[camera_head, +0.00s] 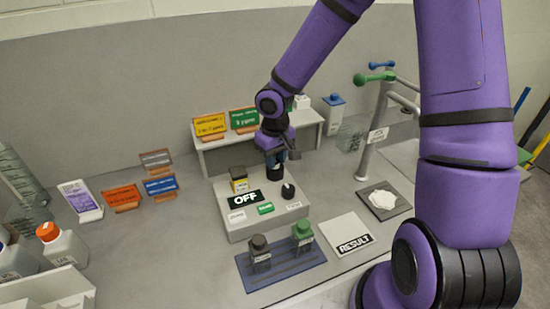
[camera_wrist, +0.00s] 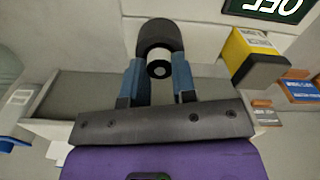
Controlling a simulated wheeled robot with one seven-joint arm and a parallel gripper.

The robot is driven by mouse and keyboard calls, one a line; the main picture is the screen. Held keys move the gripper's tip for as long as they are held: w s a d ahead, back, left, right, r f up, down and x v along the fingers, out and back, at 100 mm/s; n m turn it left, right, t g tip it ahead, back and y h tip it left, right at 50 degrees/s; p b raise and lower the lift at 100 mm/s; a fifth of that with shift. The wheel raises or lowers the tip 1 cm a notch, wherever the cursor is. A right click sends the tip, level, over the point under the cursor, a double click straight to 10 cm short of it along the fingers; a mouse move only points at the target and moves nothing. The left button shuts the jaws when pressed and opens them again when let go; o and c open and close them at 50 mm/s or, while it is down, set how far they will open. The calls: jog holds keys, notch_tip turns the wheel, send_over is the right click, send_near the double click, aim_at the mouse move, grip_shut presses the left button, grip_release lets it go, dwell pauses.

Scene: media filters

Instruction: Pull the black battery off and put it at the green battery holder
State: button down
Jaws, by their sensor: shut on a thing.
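My gripper (camera_head: 274,156) points down at the back of a grey box, and its blue fingers are shut on a dark cylinder (camera_head: 275,173) there. In the wrist view the cylinder (camera_wrist: 159,38) is black and round with a white section and a black end, between the fingers (camera_wrist: 158,80). I cannot tell whether it is lifted clear of the box. A dark grey block-like piece (camera_head: 260,250) and a green-topped piece (camera_head: 303,235) stand upright on a blue mat (camera_head: 282,268) in front. Which of these is the green holder is not clear, though the green-topped piece is greenest.
A RESULT card (camera_head: 350,235) lies right. A raised shelf (camera_head: 215,150) with signs stands behind.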

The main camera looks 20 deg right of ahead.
jog(key=shift+r, duration=0.65)
jog(key=c, duration=1.6)
grip_release()
grip_shut()
jog(key=shift+r, duration=2.35)
jog(key=shift+s, duration=0.1)
